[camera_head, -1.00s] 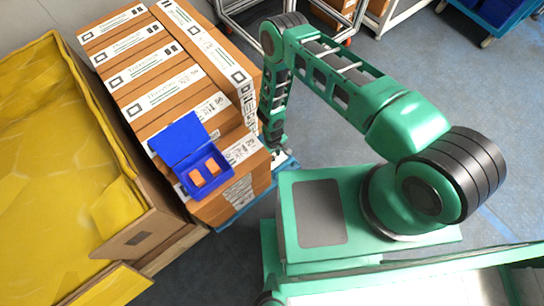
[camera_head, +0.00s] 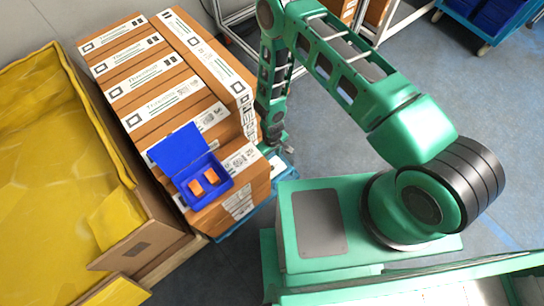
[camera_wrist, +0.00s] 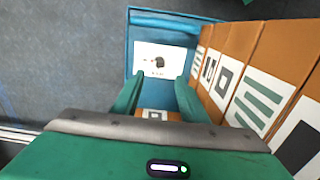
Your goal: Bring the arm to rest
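My gripper hangs at the right side of the carton stack in the head view, at the end of my green arm, where its fingers are too small to judge. In the wrist view my gripper (camera_wrist: 157,90) has its two green fingers apart, with nothing held between them. Beyond the fingers lies a blue base (camera_wrist: 205,27) bearing a white panel (camera_wrist: 160,60) with a dark mark. The cartons (camera_wrist: 232,45) stand close on the right of the fingers.
Brown cartons with white labels (camera_head: 150,80) are stacked on a blue pallet (camera_head: 240,222). An open blue case (camera_head: 180,148) with orange pieces lies on top. A yellow-lined bin (camera_head: 60,150) stands left. Floor (camera_head: 340,130) is clear beyond my base. Racks and blue crates (camera_head: 497,15) stand behind.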

